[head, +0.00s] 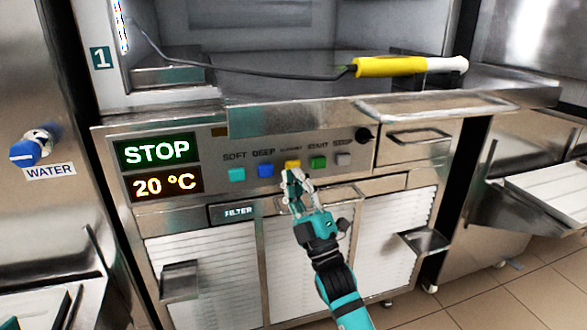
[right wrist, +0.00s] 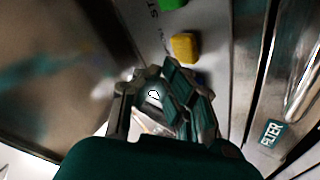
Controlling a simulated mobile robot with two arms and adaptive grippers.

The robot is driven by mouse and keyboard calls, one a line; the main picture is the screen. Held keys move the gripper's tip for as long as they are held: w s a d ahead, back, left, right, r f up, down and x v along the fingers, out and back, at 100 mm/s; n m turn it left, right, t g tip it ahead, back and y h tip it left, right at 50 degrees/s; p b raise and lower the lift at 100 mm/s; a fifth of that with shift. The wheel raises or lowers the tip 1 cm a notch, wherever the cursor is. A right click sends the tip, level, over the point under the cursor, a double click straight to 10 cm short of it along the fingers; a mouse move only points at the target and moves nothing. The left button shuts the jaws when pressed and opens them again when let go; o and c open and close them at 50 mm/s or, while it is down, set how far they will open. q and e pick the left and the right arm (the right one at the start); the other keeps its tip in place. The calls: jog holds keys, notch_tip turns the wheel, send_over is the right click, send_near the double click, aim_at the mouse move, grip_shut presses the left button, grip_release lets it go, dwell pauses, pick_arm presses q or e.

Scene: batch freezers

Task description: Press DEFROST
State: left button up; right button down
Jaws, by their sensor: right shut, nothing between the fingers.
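The yellow button (head: 292,165) is the middle one in the row on the freezer's control panel; the small label above it is too blurred to read for certain. My right gripper (head: 295,183) is shut and empty, its fingertips just below the yellow button in the head view. In the right wrist view the yellow button (right wrist: 184,46) is beyond and slightly right of the fingertips (right wrist: 160,72); I cannot tell whether they touch the panel. The displays (head: 156,151) read STOP and 20 °C. My left gripper is not in view.
Beside the yellow button are a blue button (head: 266,170) and a green button (head: 318,162). A teal button (head: 236,174) and a grey button (head: 343,159) flank these. A yellow-handled probe (head: 390,67) lies on the ledge above. The FILTER drawer (head: 232,213) is below.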

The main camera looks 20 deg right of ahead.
jog(key=shift+w, duration=0.15)
dwell(0.3)
jog(key=shift+w, duration=0.2)
jog(key=shift+w, duration=0.5)
dwell(0.7)
dwell(0.3)
jog(key=shift+s+p, duration=0.4)
jog(key=shift+s, duration=0.5)
